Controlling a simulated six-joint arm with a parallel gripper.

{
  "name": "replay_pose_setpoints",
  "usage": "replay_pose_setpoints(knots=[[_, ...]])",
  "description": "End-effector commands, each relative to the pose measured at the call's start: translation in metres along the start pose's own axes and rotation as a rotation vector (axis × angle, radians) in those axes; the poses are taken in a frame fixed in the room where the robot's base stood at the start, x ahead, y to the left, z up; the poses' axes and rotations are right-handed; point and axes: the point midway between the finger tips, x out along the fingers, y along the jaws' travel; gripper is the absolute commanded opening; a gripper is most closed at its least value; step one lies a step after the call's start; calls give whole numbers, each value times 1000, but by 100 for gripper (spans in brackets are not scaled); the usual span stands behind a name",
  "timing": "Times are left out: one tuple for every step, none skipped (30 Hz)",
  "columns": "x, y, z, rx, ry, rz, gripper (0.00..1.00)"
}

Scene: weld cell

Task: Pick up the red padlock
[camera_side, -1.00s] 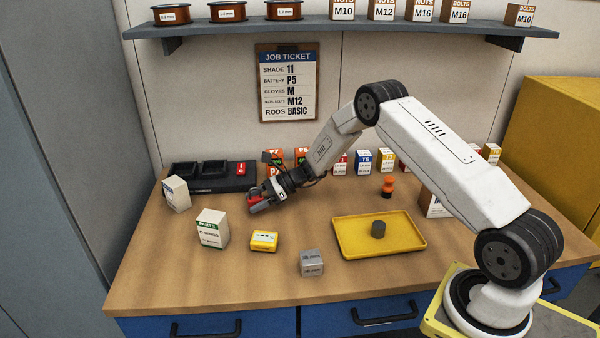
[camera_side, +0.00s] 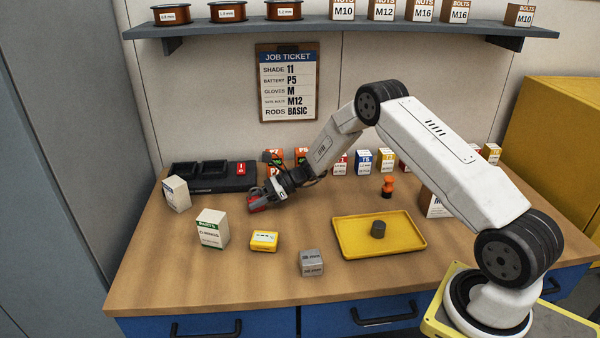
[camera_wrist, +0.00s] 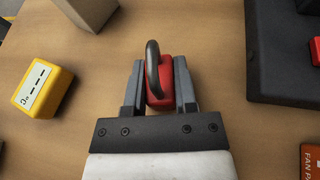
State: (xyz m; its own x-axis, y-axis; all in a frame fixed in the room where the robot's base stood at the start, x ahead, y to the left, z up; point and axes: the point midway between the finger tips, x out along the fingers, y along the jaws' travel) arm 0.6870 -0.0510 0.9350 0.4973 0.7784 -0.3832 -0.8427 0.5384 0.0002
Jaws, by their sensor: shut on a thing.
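The red padlock (camera_wrist: 160,93) sits between the two grey fingers of my gripper (camera_wrist: 157,85) in the wrist view. Its dark curved shackle shows above the red body. My gripper is shut on the padlock's sides.
A black charger base (camera_side: 208,185) lies behind. White boxes (camera_side: 176,193) (camera_side: 212,228) and a yellow device (camera_side: 264,241) stand nearby. A grey block (camera_side: 311,262) and a yellow tray (camera_side: 345,250) with a dark cylinder are towards the front. Bare table lies between them.

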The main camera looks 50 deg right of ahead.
Motion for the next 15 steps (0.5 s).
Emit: replay_pose_setpoints(knots=[[-1,0,2,-1,-1,0,0],[-1,0,2,-1,-1,0,0],[-1,0,4,-1,-1,0,0],[-2,0,5,-1,-1,0,0],[-3,0,6,-1,-1,0,0],[-4,0,9,-1,-1,0,0],[-4,0,11,-2,-1,-1,0],[-6,-1,14,-2,-1,-1,0],[-7,0,17,-2,-1,0,0],[-8,0,20,-3,-1,0,0],[-10,0,24,-3,-1,0,0],[-12,0,29,-4,-1,-1,0],[-13,1,31,-2,-1,-1,0],[-16,3,33,-2,-1,-1,0],[-18,6,36,-1,-1,-1,0]])
